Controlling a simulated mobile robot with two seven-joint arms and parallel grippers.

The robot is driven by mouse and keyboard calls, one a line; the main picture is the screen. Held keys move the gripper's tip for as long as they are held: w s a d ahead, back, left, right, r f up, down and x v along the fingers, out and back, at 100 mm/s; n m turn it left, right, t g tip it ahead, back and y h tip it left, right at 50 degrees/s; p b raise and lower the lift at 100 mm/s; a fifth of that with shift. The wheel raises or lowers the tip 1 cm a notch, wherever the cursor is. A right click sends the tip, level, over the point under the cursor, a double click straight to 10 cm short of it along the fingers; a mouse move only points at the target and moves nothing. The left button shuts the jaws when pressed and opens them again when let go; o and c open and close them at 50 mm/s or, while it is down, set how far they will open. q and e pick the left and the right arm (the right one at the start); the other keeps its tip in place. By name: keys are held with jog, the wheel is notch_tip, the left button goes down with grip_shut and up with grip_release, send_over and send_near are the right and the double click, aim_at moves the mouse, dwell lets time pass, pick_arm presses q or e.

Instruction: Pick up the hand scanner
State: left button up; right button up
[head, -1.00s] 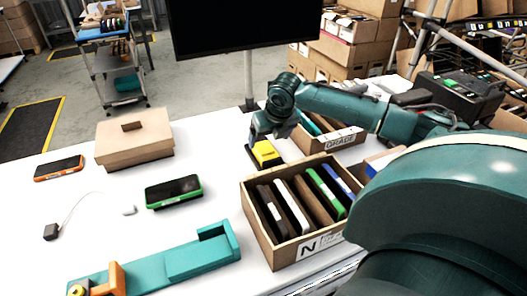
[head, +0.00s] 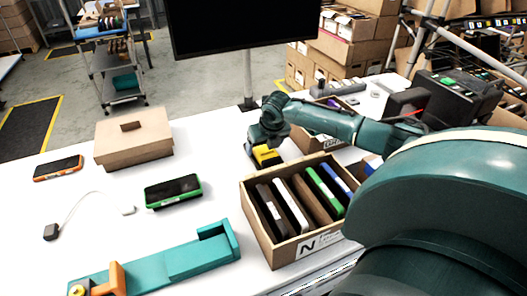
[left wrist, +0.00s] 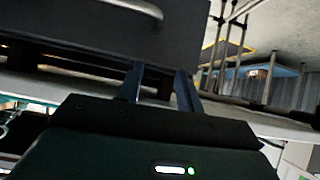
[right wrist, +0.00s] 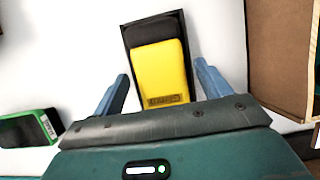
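A yellow-and-black device, which I take to be the hand scanner (head: 266,157), lies on the white table left of the wooden crate's back corner. In the right wrist view the hand scanner (right wrist: 163,75) shows a yellow body and a dark far end on a black base or edge. My right gripper (head: 262,147) is above it, pointing down. In the right wrist view my right gripper (right wrist: 161,72) is open, one finger to each side of the scanner with white table showing between. My left gripper (left wrist: 158,78) has its fingers apart with nothing visible between them.
The wooden crate (head: 262,228) with several upright devices stands right of the scanner. A green-edged phone (head: 173,190), an orange-edged phone (head: 58,168), a cardboard box (head: 134,148) and a teal fixture (head: 180,262) lie left. A monitor (head: 240,25) stands behind.

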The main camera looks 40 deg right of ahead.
jog(key=c, duration=0.7)
jog(key=shift+c, duration=0.3)
jog(key=shift+r, duration=0.15)
